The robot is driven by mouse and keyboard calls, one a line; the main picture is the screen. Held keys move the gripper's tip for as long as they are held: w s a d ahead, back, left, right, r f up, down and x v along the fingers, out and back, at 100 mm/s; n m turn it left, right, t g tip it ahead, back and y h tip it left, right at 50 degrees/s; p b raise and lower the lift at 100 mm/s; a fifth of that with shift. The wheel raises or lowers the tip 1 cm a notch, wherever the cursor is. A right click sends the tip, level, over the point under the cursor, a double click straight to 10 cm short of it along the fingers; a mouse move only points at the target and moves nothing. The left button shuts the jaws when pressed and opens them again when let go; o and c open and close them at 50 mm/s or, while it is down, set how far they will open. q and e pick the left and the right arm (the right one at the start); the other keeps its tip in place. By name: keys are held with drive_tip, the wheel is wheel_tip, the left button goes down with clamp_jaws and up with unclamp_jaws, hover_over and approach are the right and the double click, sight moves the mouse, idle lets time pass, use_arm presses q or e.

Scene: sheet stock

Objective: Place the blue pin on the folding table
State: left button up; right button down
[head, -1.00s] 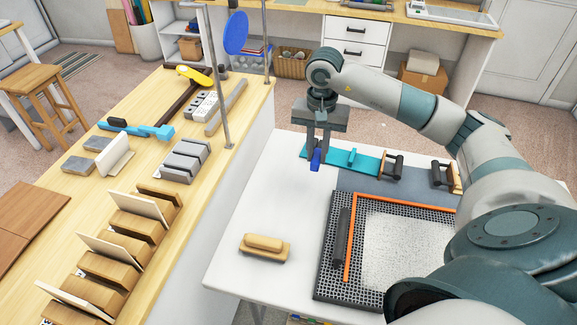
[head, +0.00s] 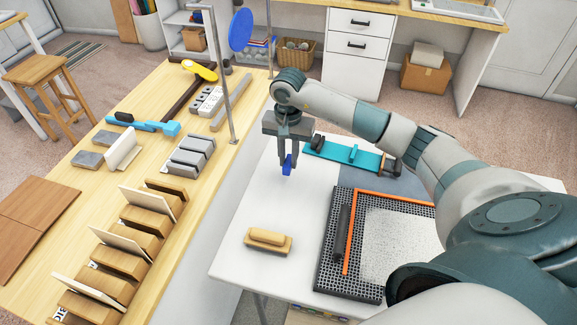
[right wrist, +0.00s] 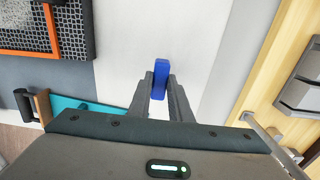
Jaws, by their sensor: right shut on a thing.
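My right gripper (head: 287,162) is shut on the blue pin (head: 287,165) and holds it above the white folding table (head: 230,262), near its back left part. In the right wrist view the blue pin (right wrist: 161,74) stands out between the two fingertips of the gripper (right wrist: 160,88), with the white tabletop (right wrist: 200,30) below it. I cannot tell the exact height of the pin over the table. My left gripper is not in view.
On the folding table lie a wooden block with a grip (head: 267,240), a black mesh tray with an orange strip (head: 346,235) and a teal strip (head: 345,153). The wooden bench (head: 100,200) stands at left with a metal post (head: 225,80).

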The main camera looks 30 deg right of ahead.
sight(289, 161)
wheel_tip(289, 161, down, 3)
drive_tip(key=shift+s+r+p, duration=0.1)
drive_tip(key=shift+r+p, duration=0.05)
drive_tip(key=shift+p, duration=0.65)
drive_tip(key=shift+f, duration=0.55)
drive_tip(key=shift+f, duration=0.2)
drive_tip(key=c, duration=1.6)
unclamp_jaws()
drive_tip(key=shift+r, duration=0.15)
